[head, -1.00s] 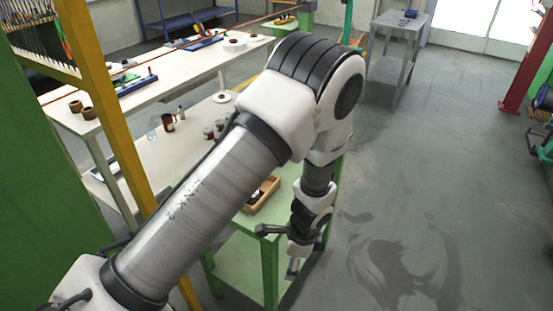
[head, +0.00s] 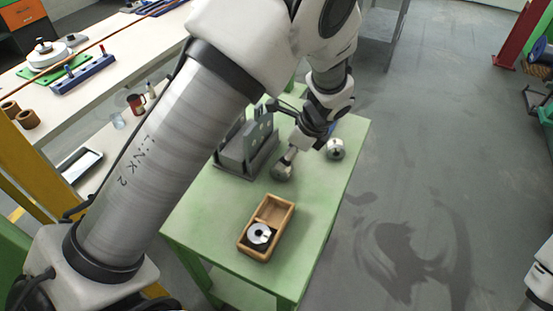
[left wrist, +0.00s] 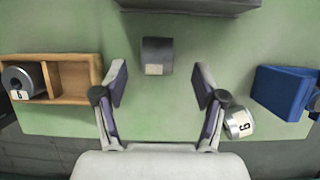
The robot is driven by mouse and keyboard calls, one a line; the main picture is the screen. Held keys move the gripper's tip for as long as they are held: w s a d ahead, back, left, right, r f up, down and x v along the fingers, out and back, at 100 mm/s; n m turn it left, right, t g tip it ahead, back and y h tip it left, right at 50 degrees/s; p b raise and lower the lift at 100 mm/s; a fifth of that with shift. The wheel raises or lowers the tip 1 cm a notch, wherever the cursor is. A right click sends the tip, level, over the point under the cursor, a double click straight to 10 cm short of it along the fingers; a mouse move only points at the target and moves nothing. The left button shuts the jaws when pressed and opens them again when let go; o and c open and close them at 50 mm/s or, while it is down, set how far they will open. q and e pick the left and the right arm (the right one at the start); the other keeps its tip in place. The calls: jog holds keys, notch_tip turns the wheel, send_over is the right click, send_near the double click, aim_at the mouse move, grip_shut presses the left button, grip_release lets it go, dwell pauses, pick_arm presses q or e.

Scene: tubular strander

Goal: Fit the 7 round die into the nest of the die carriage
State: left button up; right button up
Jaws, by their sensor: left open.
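In the left wrist view a dark round die (left wrist: 157,56) with a small pale label I cannot read lies on the green table, ahead of and between my left gripper's open fingers (left wrist: 159,84), not held. In the head view this die (head: 282,173) is just below my left gripper (head: 297,152). A silver die (left wrist: 239,123) with a label like 6 or 9 lies beside the right finger; the head view shows it too (head: 335,150). The grey die carriage (head: 240,152) stands at the table's far left, its nest mostly hidden.
A wooden box (head: 284,212) with two compartments holds another die (head: 260,234) in the near one. A blue block or box (left wrist: 281,92) stands beyond the silver die. The green table (head: 205,215) is clear around the wooden box. A white bench (head: 95,100) stands left.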

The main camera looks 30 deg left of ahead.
pick_arm(q)
jog(key=shift+s+f, duration=0.25)
jog(key=shift+f, duration=0.25)
jog(key=shift+s+f, duration=0.25)
jog(key=shift+f, duration=0.25)
jog(key=a+f, duration=0.1)
jog(key=w+a+f, duration=0.1)
jog(key=f, duration=0.1)
jog(key=shift+a+f, duration=0.1)
jog(key=shift+f, duration=0.05)
jog(key=shift+s, duration=0.15)
jog(key=shift+s+d+r, duration=0.1)
jog(key=shift+d+r, duration=0.2)
jog(key=shift+c, duration=1.3)
jog(key=shift+s+d, duration=0.1)
jog(key=c, duration=0.6)
grip_shut()
